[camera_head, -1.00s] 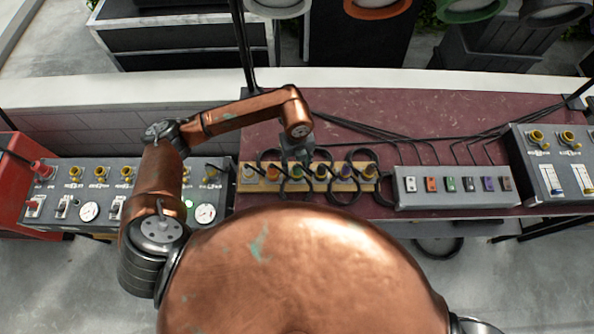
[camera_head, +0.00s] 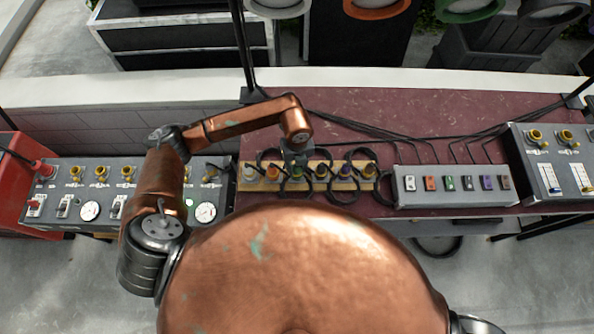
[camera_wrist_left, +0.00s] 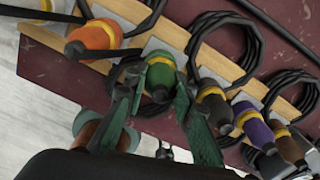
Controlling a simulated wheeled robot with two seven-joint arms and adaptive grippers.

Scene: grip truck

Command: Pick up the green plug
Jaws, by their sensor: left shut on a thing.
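The green plug (camera_wrist_left: 160,72) has a yellow band and sits in a wooden rack (camera_head: 262,187) among other coloured plugs. My left gripper (camera_head: 297,168) comes down over the rack from above. In the left wrist view its two green-tinted fingers (camera_wrist_left: 158,102) are on either side of the green plug and shut on it. In the head view the gripper mostly hides the green plug. My right gripper is not in view.
In the rack stand an orange plug (camera_wrist_left: 92,36), a black one (camera_wrist_left: 215,108) and a purple one (camera_wrist_left: 253,126), close beside the gripper. Black cables coil behind them. A grey socket box (camera_head: 455,199) stands to the right, with control panels (camera_head: 85,212) at the left.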

